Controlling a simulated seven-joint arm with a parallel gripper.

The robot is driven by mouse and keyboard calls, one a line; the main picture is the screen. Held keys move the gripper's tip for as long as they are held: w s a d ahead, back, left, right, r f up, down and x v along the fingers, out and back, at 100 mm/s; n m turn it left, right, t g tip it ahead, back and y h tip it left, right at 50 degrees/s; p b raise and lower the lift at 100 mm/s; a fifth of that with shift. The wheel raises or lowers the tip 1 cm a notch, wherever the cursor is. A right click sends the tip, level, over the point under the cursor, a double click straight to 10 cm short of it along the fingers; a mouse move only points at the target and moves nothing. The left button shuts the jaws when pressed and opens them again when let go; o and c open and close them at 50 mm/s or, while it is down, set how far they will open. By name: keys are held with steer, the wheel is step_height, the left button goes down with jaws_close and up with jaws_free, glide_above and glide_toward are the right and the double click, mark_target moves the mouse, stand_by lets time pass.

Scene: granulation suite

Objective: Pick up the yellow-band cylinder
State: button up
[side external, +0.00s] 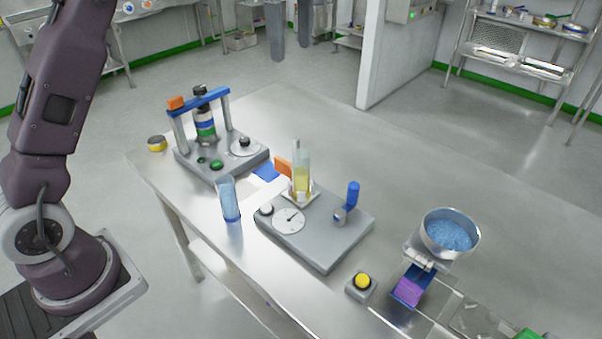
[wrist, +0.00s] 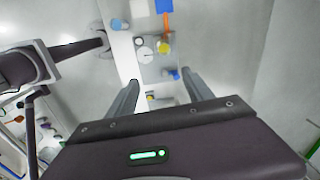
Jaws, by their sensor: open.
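The yellow-band cylinder (side external: 302,180) is a clear upright tube with yellow in its lower part. It stands in a small pale square holder on a grey device with a dial. In the wrist view it appears as a small yellow shape (wrist: 163,47) beyond my fingertips. My gripper (side external: 291,48) shows only as two grey fingers at the top of the side view, high above the table. In the wrist view my gripper (wrist: 160,78) has its fingers wide apart with nothing between them.
A clear blue-filled cylinder (side external: 229,200) stands left of the grey device (side external: 325,245). A blue upright knob (side external: 352,194) rises on its right. A blue-barred frame (side external: 212,96) stands behind left. A bowl of blue granules (side external: 450,236) is at right. The table's back right is clear.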

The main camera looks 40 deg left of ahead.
mark_target(301, 170)
steer(key=shift+m, duration=0.8)
steer(key=f, duration=1)
steer(key=w+f, duration=0.1)
steer(key=f, duration=1)
steer(key=w+f, duration=0.1)
steer(key=f, duration=0.9)
steer(key=shift+w+f, duration=0.2)
steer(key=shift+f, duration=0.15)
jaws_close()
